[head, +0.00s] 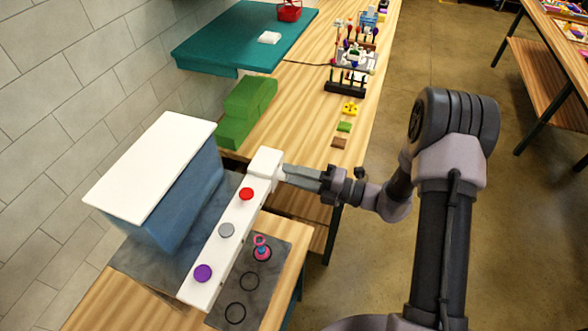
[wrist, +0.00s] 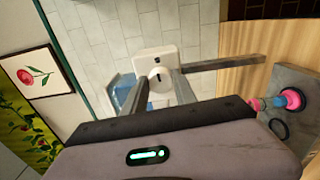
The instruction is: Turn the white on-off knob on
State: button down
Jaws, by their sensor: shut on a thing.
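The white on-off knob (wrist: 160,76) sits on the end face of a white housing (wrist: 146,60) and carries a dark mark. My gripper (wrist: 161,88) has one finger on each side of the knob and is shut on it. In the head view my gripper (head: 287,173) reaches from the right to the end of the long white housing (head: 231,218). The knob is hidden there by the fingers and the housing.
Red (head: 246,194), grey (head: 226,230) and purple (head: 203,272) buttons sit on top of the housing. A pink and blue piece (head: 261,247) stands on the dark plate (head: 283,259) with ring marks. A blue box with a white lid (head: 150,165) stands at left.

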jog(key=shift+m, duration=0.5)
jog(key=c, duration=1)
grip_release()
jog(key=shift+d, duration=0.1)
jog(key=v, duration=1.7)
jog(key=shift+s+d+b, duration=0.1)
jog(key=shift+d+b, duration=0.05)
jog(key=shift+b, duration=0.25)
